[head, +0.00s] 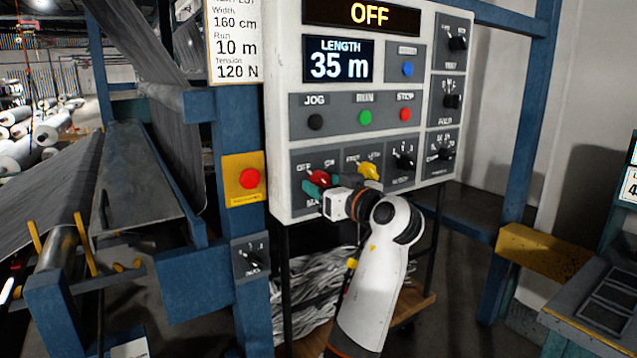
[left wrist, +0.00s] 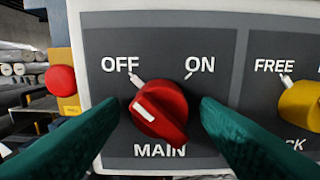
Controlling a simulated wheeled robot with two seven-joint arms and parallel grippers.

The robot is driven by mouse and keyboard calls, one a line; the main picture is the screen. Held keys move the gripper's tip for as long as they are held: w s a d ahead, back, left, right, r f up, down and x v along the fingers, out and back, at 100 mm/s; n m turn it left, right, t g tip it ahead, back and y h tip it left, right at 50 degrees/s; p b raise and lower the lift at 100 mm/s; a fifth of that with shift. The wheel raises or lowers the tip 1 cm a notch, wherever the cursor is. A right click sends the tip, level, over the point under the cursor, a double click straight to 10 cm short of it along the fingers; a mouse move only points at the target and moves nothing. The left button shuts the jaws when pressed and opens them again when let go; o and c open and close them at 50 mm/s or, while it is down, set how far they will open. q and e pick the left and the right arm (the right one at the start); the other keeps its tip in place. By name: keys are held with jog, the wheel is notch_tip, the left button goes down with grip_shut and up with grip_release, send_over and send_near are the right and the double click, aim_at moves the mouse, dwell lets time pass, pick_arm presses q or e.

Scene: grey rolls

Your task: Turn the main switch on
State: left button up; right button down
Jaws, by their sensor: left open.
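The main switch (head: 320,178) is a red rotary knob at the lower left of the white control panel. In the left wrist view the red knob (left wrist: 162,108) sits above the label MAIN, and its white mark points up-left towards OFF. My left gripper (head: 314,186) is at the knob with teal fingers. In the left wrist view the left gripper (left wrist: 160,112) is open, one finger on each side of the knob, and I cannot tell whether they touch it. The panel display (head: 369,14) reads OFF. My right gripper is not in view.
A yellow FREE/lock knob (head: 369,172) is just right of the main switch. Several black knobs and the JOG, RUN and STOP buttons (head: 365,117) are on the panel. A red button on a yellow plate (head: 249,179) is on the blue post left of the panel.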

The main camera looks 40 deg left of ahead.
pick_arm(q)
jog(key=shift+d, duration=0.15)
jog(key=shift+c, duration=0.6)
jog(key=c, duration=0.9)
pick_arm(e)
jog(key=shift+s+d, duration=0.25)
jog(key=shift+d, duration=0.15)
